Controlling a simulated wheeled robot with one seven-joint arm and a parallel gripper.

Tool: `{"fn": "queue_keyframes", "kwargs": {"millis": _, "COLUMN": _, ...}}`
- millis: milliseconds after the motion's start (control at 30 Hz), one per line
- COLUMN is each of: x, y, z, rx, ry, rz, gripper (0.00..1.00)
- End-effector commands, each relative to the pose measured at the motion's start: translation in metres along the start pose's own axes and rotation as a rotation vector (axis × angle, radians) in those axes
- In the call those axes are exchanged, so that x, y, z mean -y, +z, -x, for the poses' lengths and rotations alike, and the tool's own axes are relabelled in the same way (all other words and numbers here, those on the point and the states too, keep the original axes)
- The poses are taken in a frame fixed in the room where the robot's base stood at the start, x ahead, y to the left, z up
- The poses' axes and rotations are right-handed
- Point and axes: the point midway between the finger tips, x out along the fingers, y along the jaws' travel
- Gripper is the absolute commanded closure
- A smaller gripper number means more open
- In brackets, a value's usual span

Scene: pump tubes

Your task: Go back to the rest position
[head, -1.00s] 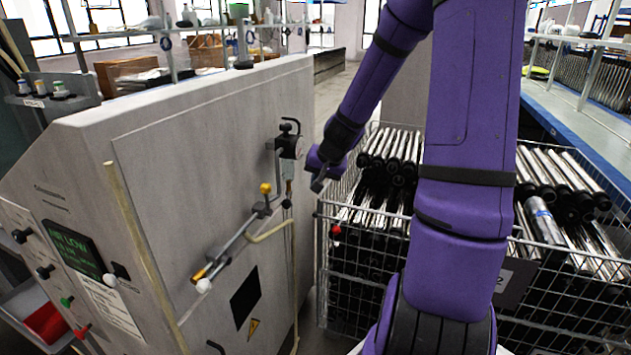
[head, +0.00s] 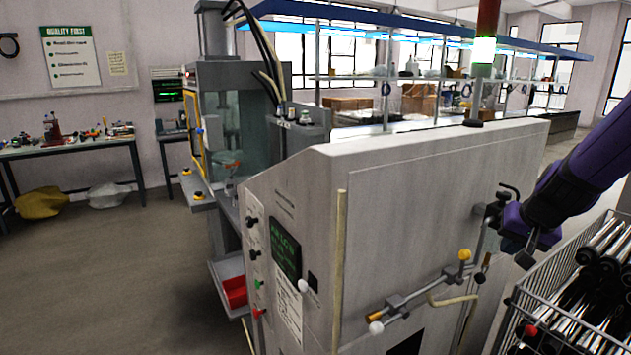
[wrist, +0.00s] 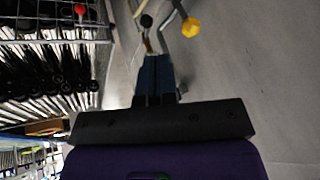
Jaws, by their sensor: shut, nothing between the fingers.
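My purple arm comes in from the right edge of the head view. My gripper (head: 526,256) hangs beside the grey machine's side panel, close to the clamp fitting (head: 494,210) on it. In the wrist view my gripper (wrist: 155,72) shows its dark fingers together with nothing seen between them. Beyond the fingertips are the panel's fittings, with a yellow knob (wrist: 191,27) to their right. I cannot tell from the pictures whether the fingers touch the fitting.
The grey machine (head: 400,190) fills the middle. A wire crate (head: 545,322) of tubes stands close by at the lower right. A press (head: 215,120) stands behind the machine. A workbench (head: 65,150) and bags are at the far left. The left floor (head: 110,270) is clear.

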Motion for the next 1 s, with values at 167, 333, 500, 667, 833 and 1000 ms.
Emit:
{"fn": "queue_keyframes", "kwargs": {"millis": 167, "x": 0.038, "y": 0.028, "z": 0.048, "rx": 0.012, "ry": 0.012, "rz": 0.142, "gripper": 1.00}}
{"fn": "queue_keyframes", "kwargs": {"millis": 333, "x": 0.062, "y": 0.059, "z": 0.094, "rx": 0.020, "ry": 0.023, "rz": 0.252, "gripper": 1.00}}
{"fn": "queue_keyframes", "kwargs": {"millis": 500, "x": 0.073, "y": 0.094, "z": 0.139, "rx": 0.020, "ry": 0.031, "rz": 0.344, "gripper": 1.00}}
{"fn": "queue_keyframes", "kwargs": {"millis": 667, "x": 0.072, "y": 0.128, "z": 0.179, "rx": 0.016, "ry": 0.032, "rz": 0.416, "gripper": 1.00}}
{"fn": "queue_keyframes", "kwargs": {"millis": 833, "x": 0.061, "y": 0.157, "z": 0.210, "rx": 0.011, "ry": 0.028, "rz": 0.469, "gripper": 1.00}}
{"fn": "queue_keyframes", "kwargs": {"millis": 1000, "x": 0.051, "y": 0.173, "z": 0.225, "rx": 0.011, "ry": 0.023, "rz": 0.493, "gripper": 1.00}}
